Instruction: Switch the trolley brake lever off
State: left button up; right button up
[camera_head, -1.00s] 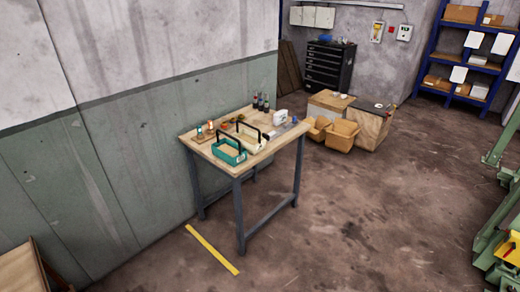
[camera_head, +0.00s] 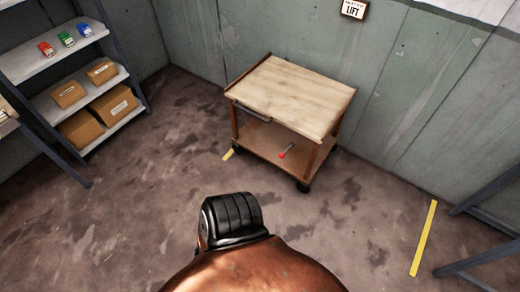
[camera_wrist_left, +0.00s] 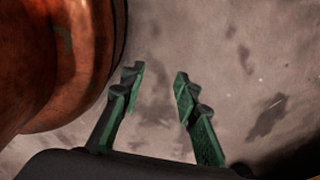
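The trolley (camera_head: 291,95) stands against the grey-green wall in the head view, with a pale wooden top and a brown lower shelf. A small lever with a red tip (camera_head: 282,155) shows at the front edge of the lower shelf; I take it for the brake lever. Its exact setting is too small to tell. My left gripper (camera_wrist_left: 157,85) is open and empty in the left wrist view, over bare floor beside a copper-brown part of my body. Neither gripper shows in the head view, and both are away from the trolley.
A shelf rack (camera_head: 85,92) with cardboard boxes and small coloured items stands at the left. Yellow floor tape (camera_head: 423,238) and dark table legs are at the right. The floor before the trolley is clear.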

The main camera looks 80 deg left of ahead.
aim_at(281, 155)
jog(key=u, duration=2.4)
jog(key=k, duration=1.35)
jog(key=z, duration=0.7)
jog(key=i, duration=1.2)
jog(key=u, duration=0.6)
jog(key=i, duration=0.65)
jog(key=u, duration=0.75)
